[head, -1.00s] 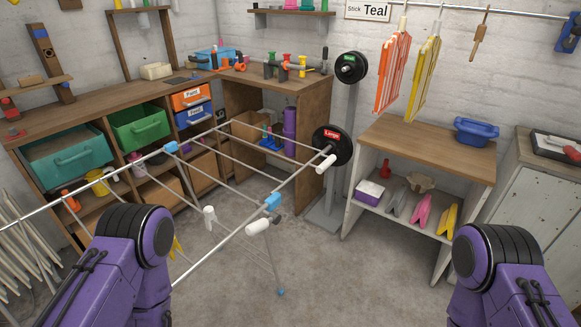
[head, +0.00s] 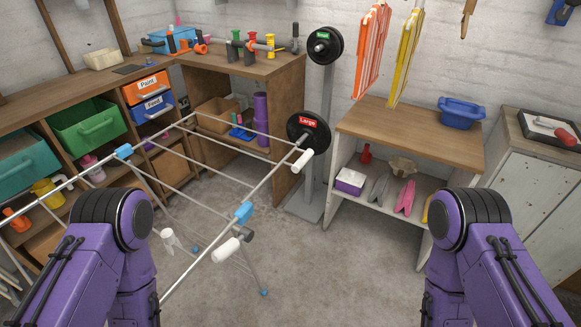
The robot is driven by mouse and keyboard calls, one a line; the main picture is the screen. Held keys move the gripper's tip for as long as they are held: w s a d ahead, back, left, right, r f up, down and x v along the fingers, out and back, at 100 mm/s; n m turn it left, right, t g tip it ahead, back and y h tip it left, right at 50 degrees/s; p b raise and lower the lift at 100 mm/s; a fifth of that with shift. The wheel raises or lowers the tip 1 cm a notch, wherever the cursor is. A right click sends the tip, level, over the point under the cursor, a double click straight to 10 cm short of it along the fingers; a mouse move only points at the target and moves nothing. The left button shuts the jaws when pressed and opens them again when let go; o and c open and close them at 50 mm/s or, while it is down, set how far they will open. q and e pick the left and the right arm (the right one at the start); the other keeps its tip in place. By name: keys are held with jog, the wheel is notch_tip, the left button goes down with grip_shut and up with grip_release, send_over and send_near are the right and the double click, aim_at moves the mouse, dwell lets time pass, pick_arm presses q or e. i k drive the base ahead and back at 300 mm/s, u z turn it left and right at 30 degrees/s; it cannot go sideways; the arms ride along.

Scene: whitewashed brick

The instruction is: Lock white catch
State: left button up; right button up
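A metal folding rack with blue joint pieces (head: 243,212) stands at left centre, its long rails running back to the right. A white cylindrical piece (head: 226,249) sticks out at the near blue joint. A second white cylindrical piece (head: 303,161) is at the far right end of the rail, in front of the black plate marked Large. A smaller white piece (head: 169,238) hangs below the near rail. I cannot tell which white piece is the catch or whether it is locked. Only my purple arm links show at lower left and lower right; both grippers are out of view.
A black disc marked Large (head: 308,134) is on a grey stand behind the rack. A wooden-topped shelf (head: 412,134) with a blue tub (head: 461,112) stands to the right. Drawers (head: 88,124) and a workbench line the left.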

aim_at(220, 254)
jog(key=u, duration=0.85)
jog(key=k, duration=0.95)
jog(key=z, duration=0.5)
jog(key=i, duration=0.5)
jog(key=z, duration=0.1)
